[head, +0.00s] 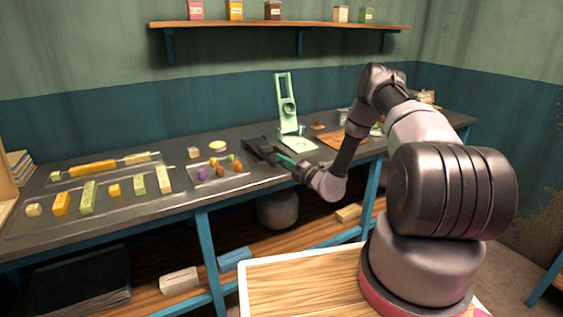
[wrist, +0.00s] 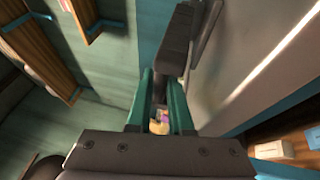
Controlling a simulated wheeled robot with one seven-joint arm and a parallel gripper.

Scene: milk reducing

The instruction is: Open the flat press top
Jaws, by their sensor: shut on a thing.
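The flat press (head: 257,144) is a dark, flat piece on the bench, left of the pale green upright press. My gripper (head: 278,158) is at its right front side. In the wrist view, my gripper's green fingers (wrist: 162,92) are close together, with the dark edge of the flat press top (wrist: 175,42) at their tips. The gripper is shut on this top. The fingers hide the exact contact, and I cannot tell how far the top is raised.
A pale green press (head: 286,115) stands upright just behind. A clear tray (head: 238,178) with small coloured pieces lies to the left, and several yellow and green blocks lie farther left. A brown board (head: 335,141) lies to the right.

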